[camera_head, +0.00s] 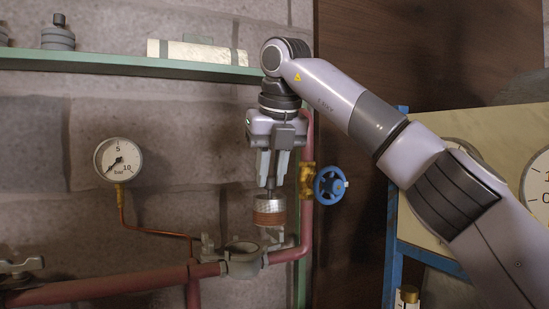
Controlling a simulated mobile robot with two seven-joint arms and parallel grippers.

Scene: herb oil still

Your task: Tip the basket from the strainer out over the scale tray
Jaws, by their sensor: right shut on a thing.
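My right gripper (271,180) points down and is shut on the top of the basket (269,208). The basket is a small metal cylinder with a reddish-brown lower band, and it hangs upright. It is just above and slightly right of the strainer (243,261), a grey open-mouthed fitting on the red pipe. The basket looks clear of the strainer. I cannot make out the scale tray for sure; a panel with dials (468,152) stands at the right, partly behind my right arm. My left gripper is not in view.
A pressure gauge (118,160) on a copper tube is left of the strainer. A blue valve wheel (330,185) sits close right of my gripper on the red pipe (110,286). A green shelf (130,66) runs above. A blue frame (391,250) stands at the right.

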